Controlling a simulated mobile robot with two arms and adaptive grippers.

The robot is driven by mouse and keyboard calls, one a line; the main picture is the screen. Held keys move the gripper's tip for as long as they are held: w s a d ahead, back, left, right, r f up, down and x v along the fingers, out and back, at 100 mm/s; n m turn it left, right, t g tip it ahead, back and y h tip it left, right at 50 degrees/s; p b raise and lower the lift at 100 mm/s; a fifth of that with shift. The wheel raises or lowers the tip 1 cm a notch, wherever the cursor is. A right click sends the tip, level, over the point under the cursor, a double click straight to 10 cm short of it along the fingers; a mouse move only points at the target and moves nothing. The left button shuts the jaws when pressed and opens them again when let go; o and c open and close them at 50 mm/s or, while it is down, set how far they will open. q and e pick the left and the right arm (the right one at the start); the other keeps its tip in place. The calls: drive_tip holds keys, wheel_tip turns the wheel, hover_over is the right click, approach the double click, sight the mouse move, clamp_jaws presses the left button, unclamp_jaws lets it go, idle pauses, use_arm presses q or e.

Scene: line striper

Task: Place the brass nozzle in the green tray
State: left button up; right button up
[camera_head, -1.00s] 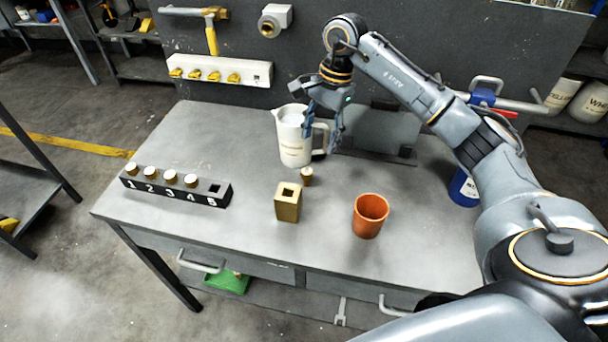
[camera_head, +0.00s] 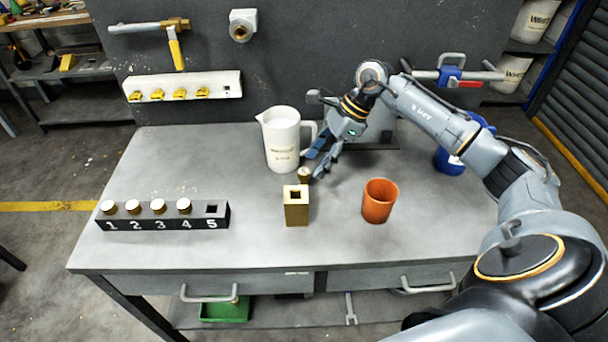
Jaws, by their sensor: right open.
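A small brass nozzle (camera_head: 304,174) stands on the table just behind a square brass block with a hole in its top (camera_head: 297,208). My right gripper (camera_head: 312,168) is open, with its fingers low and right at the nozzle. One finger is behind it and the other to its right. I cannot tell whether they touch it. The green tray (camera_head: 225,310) is below the table, under the left drawer, and partly hidden by the drawer and its handle. My left gripper is not in view.
A black rack (camera_head: 160,224) holds several brass-topped pieces; slot 5 is empty. A white pitcher (camera_head: 281,141) stands close behind the gripper. An orange cup (camera_head: 379,201) is to the right, and a blue container (camera_head: 449,160) farther right. The table's front middle is clear.

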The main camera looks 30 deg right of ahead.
sight(304, 178)
drive_tip(key=shift+w+a+f, duration=0.15)
drive_tip(key=shift+a+f, duration=0.2)
drive_tip(key=shift+f, duration=0.05)
drive_tip(key=shift+a+f, duration=0.15)
drive_tip(key=shift+f, duration=0.05)
drive_tip(key=p+x, duration=0.2)
drive_tip(key=x, duration=0.2)
drive_tip(key=shift+w+f, duration=0.1)
drive_tip(key=shift+w, duration=0.05)
drive_tip(key=shift+a+f, duration=0.25)
drive_tip(key=shift+f, duration=0.15)
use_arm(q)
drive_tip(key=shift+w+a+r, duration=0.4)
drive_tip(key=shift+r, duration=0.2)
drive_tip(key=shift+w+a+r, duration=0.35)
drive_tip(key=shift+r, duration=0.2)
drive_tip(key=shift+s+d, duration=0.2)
use_arm(e)
clamp_jaws()
